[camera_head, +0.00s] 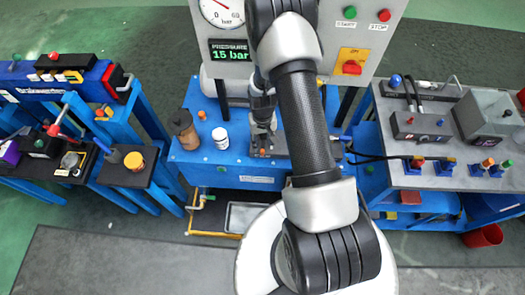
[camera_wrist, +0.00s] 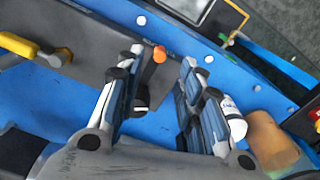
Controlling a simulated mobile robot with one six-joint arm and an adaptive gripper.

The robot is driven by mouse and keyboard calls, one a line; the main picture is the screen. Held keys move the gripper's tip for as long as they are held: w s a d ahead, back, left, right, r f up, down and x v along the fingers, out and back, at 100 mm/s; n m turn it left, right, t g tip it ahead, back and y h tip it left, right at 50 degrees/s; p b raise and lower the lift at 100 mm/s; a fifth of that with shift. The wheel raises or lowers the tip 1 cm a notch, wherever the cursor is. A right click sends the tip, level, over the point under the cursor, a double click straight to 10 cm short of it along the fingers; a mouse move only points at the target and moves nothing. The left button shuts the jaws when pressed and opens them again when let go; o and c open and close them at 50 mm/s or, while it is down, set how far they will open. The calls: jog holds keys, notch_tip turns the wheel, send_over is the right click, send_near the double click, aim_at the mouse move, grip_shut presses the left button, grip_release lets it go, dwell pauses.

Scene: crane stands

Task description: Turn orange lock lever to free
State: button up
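In the wrist view, a lever with an orange knob (camera_wrist: 159,54) and a dark arm lies between the fingers of my gripper (camera_wrist: 163,68). The fingers are open, one on each side of the lever, and I see a gap on both sides. The near end of the lever's arm is close to the left finger; I cannot tell whether they touch. In the head view, my gripper (camera_head: 263,122) points down over the blue bench (camera_head: 215,165), and the lever is mostly hidden by the gripper and arm.
A white bottle (camera_head: 220,138) and a brown jar (camera_head: 186,130) stand left of my gripper on the bench. In the wrist view, a yellow handle (camera_wrist: 22,46) lies at left. A gauge panel (camera_head: 228,50) rises behind. Other benches stand left and right.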

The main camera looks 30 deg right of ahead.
aim_at(262, 151)
notch_tip(262, 151, down, 7)
jog(key=shift+r+b, duration=0.2)
jog(key=shift+b, duration=0.45)
grip_shut()
dwell(0.4)
